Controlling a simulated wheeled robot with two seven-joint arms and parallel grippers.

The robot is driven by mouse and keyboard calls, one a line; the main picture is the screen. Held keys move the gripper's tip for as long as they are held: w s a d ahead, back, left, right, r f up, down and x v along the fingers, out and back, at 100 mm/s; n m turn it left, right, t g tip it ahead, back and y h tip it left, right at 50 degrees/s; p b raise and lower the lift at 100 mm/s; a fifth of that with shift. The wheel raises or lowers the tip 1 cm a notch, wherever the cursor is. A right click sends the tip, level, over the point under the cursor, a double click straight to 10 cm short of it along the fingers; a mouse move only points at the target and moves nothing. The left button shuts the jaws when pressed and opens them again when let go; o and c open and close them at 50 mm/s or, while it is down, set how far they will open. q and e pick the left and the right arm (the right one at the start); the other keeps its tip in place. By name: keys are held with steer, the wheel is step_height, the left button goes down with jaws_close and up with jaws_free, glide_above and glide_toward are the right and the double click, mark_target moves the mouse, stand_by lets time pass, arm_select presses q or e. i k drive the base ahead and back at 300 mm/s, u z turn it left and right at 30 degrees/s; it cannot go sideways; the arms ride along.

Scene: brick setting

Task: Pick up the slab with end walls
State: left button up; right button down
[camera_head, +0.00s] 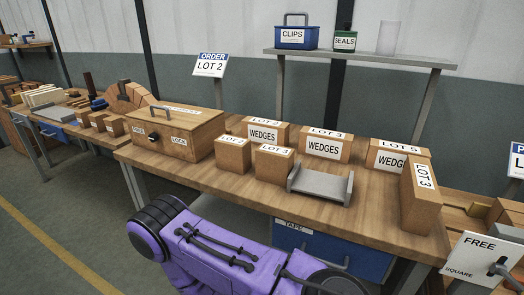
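The slab with end walls (320,187) is a grey piece with a flat base and a raised wall at its left and right ends. It lies on the wooden workbench (270,205), near the front edge and right of the middle. Nothing lies on it. A purple arm link of mine crosses the bottom of the view in front of the bench. Neither of my grippers shows.
Boxes marked WEDGES (322,145) stand behind the slab. A small LOT 3 box (274,164) is close on its left, and a tall LOT 3 box (418,197) stands to its right. A wooden lock box (176,134) is at the bench's left end. A shelf (360,57) rises behind.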

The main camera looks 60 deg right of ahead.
mark_target(332, 187)
steer(key=i, duration=1.35)
steer(key=z, duration=2.3)
